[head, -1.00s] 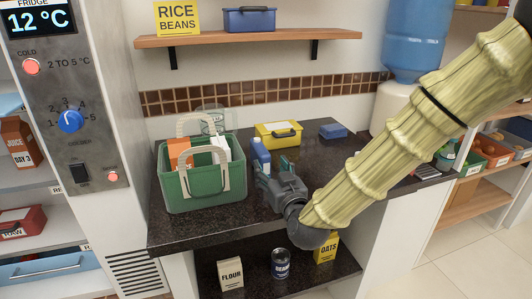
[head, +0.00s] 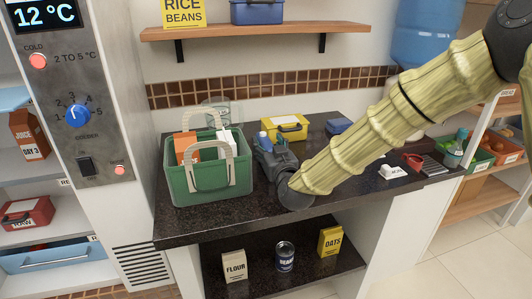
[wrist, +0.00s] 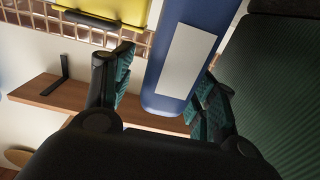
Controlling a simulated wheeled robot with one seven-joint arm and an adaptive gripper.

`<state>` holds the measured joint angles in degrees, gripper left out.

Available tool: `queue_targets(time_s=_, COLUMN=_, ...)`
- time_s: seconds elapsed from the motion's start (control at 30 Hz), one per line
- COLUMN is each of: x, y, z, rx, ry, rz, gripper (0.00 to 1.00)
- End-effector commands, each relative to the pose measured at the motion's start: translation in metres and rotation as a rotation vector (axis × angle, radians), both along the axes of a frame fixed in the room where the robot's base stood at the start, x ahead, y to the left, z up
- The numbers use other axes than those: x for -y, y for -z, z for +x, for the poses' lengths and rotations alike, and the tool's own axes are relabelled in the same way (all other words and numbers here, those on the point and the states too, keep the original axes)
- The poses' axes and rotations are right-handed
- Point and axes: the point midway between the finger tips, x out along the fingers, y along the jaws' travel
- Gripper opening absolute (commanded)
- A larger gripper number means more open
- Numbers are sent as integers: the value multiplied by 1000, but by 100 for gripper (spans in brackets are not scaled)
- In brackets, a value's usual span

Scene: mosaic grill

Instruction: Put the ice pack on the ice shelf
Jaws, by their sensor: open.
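A blue pack with a white label, which looks like the ice pack, stands upright on the dark counter between the green bag and the yellow box. In the wrist view the blue pack (wrist: 188,55) lies between my two fingers. My gripper (wrist: 165,90) is open around it, with a gap visible at the left finger; contact at the right finger is unclear. In the head view my gripper (head: 272,150) hides most of the pack, and only blue bits of its top (head: 263,136) show. I cannot identify the ice shelf; fridge shelves (head: 42,180) show at the left.
The green bag (head: 210,185) with cartons stands close left of my gripper. A yellow box (head: 285,127) and a small blue block (head: 339,126) are behind it. The fridge control panel (head: 75,90) is at left. The counter front (head: 225,225) is clear.

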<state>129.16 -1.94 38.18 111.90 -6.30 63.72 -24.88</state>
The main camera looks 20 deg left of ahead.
Motion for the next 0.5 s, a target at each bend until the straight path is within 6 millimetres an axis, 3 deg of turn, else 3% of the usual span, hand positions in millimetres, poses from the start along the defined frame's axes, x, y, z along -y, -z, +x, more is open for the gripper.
queue_targets(time_s=0.17, x=-8, y=0, z=11, rx=0, ry=-1, rz=0, gripper=57)
queue_targets(time_s=0.4, x=-9, y=0, z=11, rx=1, ry=-2, rz=-1, gripper=57)
queue_targets(time_s=0.5, x=-9, y=0, z=11, rx=0, ry=-2, rz=0, gripper=41)
